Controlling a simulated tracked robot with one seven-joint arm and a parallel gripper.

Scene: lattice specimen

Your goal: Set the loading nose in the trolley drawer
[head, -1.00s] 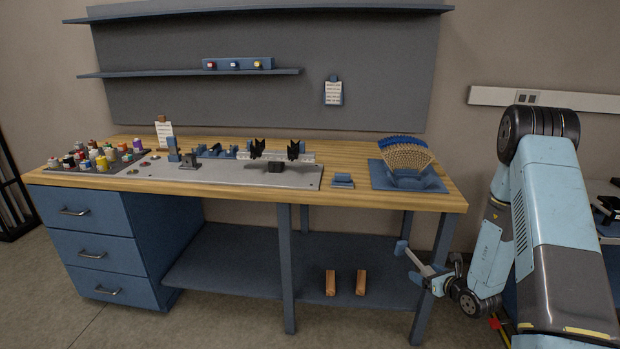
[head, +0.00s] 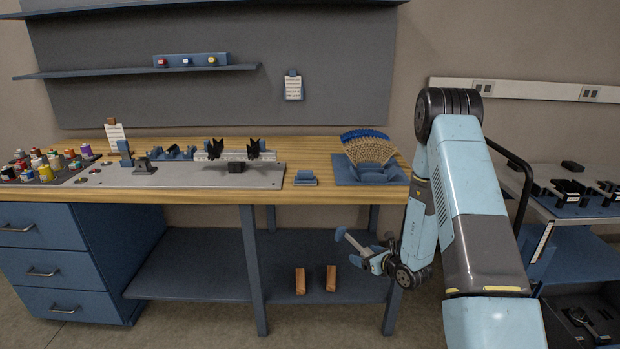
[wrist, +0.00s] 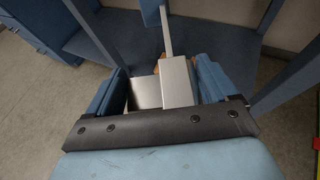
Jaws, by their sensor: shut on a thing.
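In the wrist view the loading nose (wrist: 178,82) shows as a grey block with a narrow bar pointing away, between the blue fingers of my gripper (wrist: 160,85). It is held in the air in front of the bench, below the top's level. The trolley (head: 560,215) stands at the right. Its low dark drawer (head: 563,300) shows open at the lower right edge, partly cut off, with a tool inside.
The wooden bench (head: 225,196) carries a grey plate, jars and a blue stand with a fanned lattice (head: 368,150). Two orange-brown blocks (head: 315,280) are on its lower shelf. Black fixtures (head: 572,190) stand on the trolley top. My arm covers the space between bench and trolley.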

